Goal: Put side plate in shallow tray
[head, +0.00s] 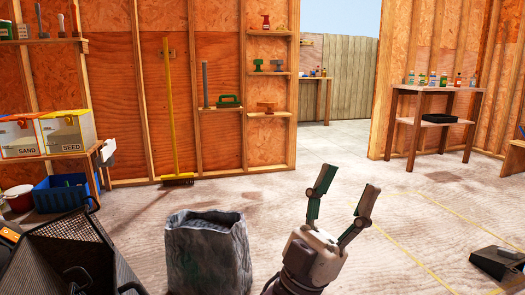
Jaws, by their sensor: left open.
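My left gripper (350,180) is raised in the lower middle of the head view. Its two fingers are spread wide with nothing between them. A black, low, tray-like thing (440,118) sits on the lower shelf of the wooden table at the right, far beyond my gripper. I cannot tell for sure that it is the shallow tray. I cannot make out a side plate anywhere. My right gripper is not in view.
A grey, rough open-topped bin (207,255) and a dark mesh cart (65,262) stand close at lower left. The wooden table (436,90) carries several bottles. A yellow broom (170,120) leans on the wall. A dark object (498,262) lies at right. The middle floor is clear.

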